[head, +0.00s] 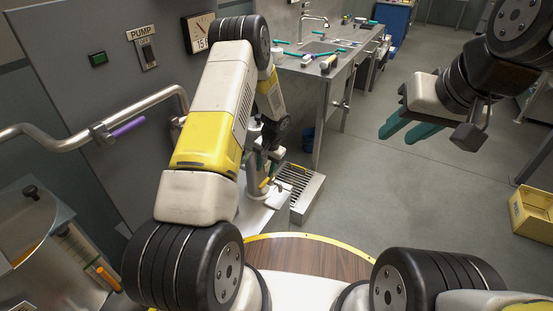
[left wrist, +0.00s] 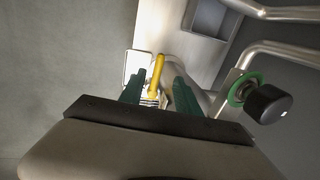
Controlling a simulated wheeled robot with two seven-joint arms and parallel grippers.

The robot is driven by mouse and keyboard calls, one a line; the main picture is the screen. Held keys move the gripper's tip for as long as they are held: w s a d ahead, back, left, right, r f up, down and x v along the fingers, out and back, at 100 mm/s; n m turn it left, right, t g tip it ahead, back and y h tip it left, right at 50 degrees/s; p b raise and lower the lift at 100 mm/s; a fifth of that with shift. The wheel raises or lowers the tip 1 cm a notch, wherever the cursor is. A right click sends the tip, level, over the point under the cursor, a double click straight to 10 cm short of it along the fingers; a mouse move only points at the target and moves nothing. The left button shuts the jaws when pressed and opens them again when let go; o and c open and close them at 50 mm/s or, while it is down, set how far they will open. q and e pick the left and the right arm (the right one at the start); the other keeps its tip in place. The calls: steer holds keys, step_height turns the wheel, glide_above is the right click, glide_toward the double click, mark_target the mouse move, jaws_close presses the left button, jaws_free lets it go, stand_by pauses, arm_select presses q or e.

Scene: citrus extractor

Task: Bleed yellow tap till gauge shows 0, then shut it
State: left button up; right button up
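The yellow tap handle (left wrist: 157,72) stands between the two green fingers of my left gripper (left wrist: 159,95) in the left wrist view, with a gap visible on each side. That gripper is open around or just behind it; the depth is unclear. In the head view my left gripper (head: 262,158) is low behind my left arm, and only a bit of yellow (head: 264,184) shows below it. The gauge (head: 200,32) on the grey panel is partly covered by my arm; a dark needle and the digits 15 show. My right gripper (head: 408,128) is open and empty, over the floor.
A pump switch (head: 147,52) and green button (head: 98,59) are on the panel. A bent pipe with a purple grip (head: 129,126) runs at left. In the left wrist view a black knob (left wrist: 268,103) is right of my gripper.

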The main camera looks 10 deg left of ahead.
mark_target(263, 184)
arm_select(q)
steer(key=f, duration=0.2)
steer(key=a+f, duration=0.1)
steer(key=f, duration=0.5)
steer(key=shift+w+a+f, duration=0.15)
steer(key=shift+w, duration=0.25)
jaws_close()
stand_by(1.0)
